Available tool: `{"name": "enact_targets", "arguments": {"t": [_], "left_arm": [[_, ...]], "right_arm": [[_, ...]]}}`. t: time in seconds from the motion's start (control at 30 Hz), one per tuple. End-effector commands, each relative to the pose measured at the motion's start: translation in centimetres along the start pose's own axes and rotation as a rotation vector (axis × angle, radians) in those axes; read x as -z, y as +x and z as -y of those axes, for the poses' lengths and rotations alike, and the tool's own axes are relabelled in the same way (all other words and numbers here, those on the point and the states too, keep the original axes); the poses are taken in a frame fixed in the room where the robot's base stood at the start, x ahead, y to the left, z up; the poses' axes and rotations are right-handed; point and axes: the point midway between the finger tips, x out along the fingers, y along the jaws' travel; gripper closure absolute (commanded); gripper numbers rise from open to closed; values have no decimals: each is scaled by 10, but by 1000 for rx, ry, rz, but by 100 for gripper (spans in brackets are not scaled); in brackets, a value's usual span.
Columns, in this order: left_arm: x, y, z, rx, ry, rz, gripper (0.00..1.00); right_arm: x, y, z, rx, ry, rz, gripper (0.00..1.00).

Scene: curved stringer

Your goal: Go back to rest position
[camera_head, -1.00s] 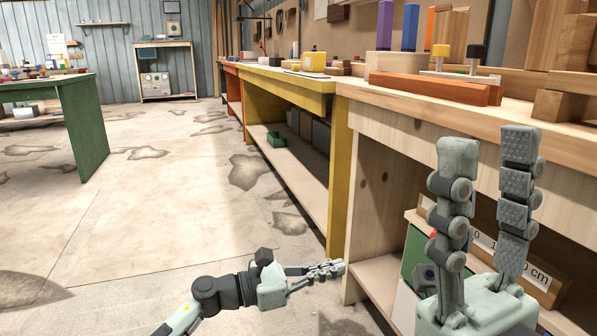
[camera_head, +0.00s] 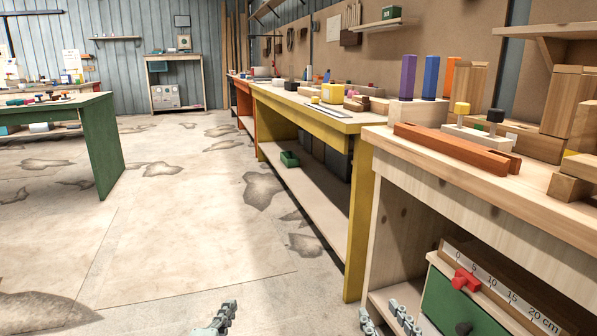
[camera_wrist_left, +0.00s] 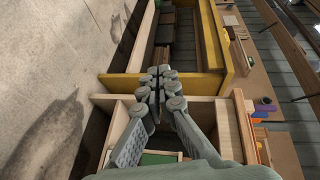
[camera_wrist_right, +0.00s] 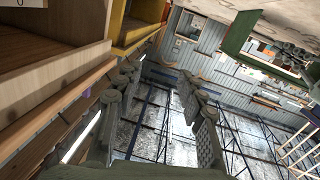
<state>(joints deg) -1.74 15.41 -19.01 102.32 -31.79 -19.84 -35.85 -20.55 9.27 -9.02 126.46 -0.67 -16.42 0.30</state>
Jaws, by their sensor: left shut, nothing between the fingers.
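My left gripper (camera_head: 228,308) shows at the bottom edge of the head view, over bare floor, with its arm out of frame. In the left wrist view its fingertips (camera_wrist_left: 163,76) meet with nothing between them. My right gripper (camera_head: 384,312) is at the bottom edge of the head view, in front of the wooden workbench's lower shelf. Only its finger ends show there. In the right wrist view its two fingers (camera_wrist_right: 160,78) stand wide apart and empty. Neither gripper holds anything.
The wooden workbench (camera_head: 440,160) at right bears an orange-brown curved wooden piece (camera_head: 455,149) and several blocks. A green drawer (camera_head: 455,305) sits below. A yellow bench (camera_head: 330,122) stands beyond. A green table (camera_head: 98,140) is at left. Open floor (camera_head: 190,230) lies between.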

Motion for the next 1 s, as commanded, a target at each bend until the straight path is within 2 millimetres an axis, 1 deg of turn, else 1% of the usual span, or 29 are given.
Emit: {"name": "enact_targets", "arguments": {"t": [0.03,0.07,0.1,0.17,0.2,0.23,0.27,0.3,0.37,0.4,0.5,0.6,0.67,0.83,0.9,1.0], "left_arm": [[-23,-25,-8,-100,-157,102,100],[-37,-39,-21,-155,-249,166,100],[-53,-60,-38,-224,-365,250,100],[-72,-94,-62,-322,-529,376,100],[-82,-119,-77,-384,-628,462,100],[-88,-138,-87,-426,-696,523,100],[-92,-157,-96,-466,-760,582,100],[-96,-182,-107,-514,-838,658,100],[-99,-216,-120,-576,-935,761,100],[-100,-236,-127,-611,-987,823,100],[-100,-273,-138,-673,-1080,937,100],[-98,-294,-144,-706,-1127,1001,100],[-98,-299,-146,-713,-1139,1018,100],[-98,-300,-147,-716,-1142,1023,100],[-98,-300,-147,-716,-1141,1023,100],[-98,-300,-147,-716,-1140,1022,100]], "right_arm": [[-23,-8,-9,-12,-4,157,60],[-44,-14,-13,-20,-6,248,60],[-70,-26,-19,-30,-7,367,60],[-106,-49,-27,-44,-8,537,60],[-126,-67,-33,-54,-8,646,60],[-140,-81,-36,-61,-8,724,60],[-153,-96,-40,-67,-7,797,60],[-167,-116,-44,-75,-6,889,60],[-184,-144,-49,-87,-3,1009,60],[-193,-160,-51,-93,-2,1077,60],[-207,-193,-56,-105,3,1204,60],[-213,-211,-58,-112,5,1273,60],[-216,-216,-58,-114,6,1290,60],[-217,-218,-58,-114,6,1296,60],[-217,-217,-58,-114,6,1295,66],[-217,-217,-58,-114,6,1294,66]]}}
